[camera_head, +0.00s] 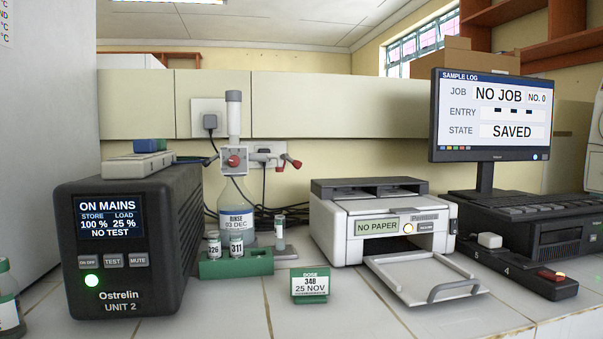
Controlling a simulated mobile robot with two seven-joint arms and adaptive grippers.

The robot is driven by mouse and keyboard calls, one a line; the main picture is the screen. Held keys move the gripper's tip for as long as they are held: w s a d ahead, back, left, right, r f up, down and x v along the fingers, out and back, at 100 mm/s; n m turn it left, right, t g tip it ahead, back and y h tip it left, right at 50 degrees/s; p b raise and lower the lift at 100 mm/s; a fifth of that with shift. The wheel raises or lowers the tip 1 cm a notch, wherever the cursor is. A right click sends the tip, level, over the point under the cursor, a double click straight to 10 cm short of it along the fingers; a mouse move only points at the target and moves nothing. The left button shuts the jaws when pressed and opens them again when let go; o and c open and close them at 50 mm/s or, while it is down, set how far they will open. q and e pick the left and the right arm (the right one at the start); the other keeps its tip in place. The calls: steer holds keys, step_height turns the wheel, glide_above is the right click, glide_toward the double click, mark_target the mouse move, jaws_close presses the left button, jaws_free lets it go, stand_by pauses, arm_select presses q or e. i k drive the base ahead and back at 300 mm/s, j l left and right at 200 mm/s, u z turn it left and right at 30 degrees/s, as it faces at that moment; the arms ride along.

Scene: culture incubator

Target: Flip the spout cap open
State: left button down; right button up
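A bottle-top dispenser (234,118) with a tall white cylinder and a grey top stands on a clear bottle labelled RINSE 03 DEC (236,221), behind the green rack. Neither of my grippers is in view.
A green rack (237,267) with vials stands in front of the bottle. A black power unit (130,240) is at left. A green-and-white dose card (310,286) stands at front centre. A printer (375,222) with its tray out and a monitor (492,115) are at right.

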mark_target(296, 165)
steer(key=k+l, duration=0.15)
steer(key=l, duration=0.25)
steer(key=k+l, duration=0.2)
steer(key=l, duration=0.2)
steer(key=k+l+u, duration=0.1)
steer(key=l, duration=0.35)
steer(key=k+l, duration=0.25)
steer(key=l, duration=0.15)
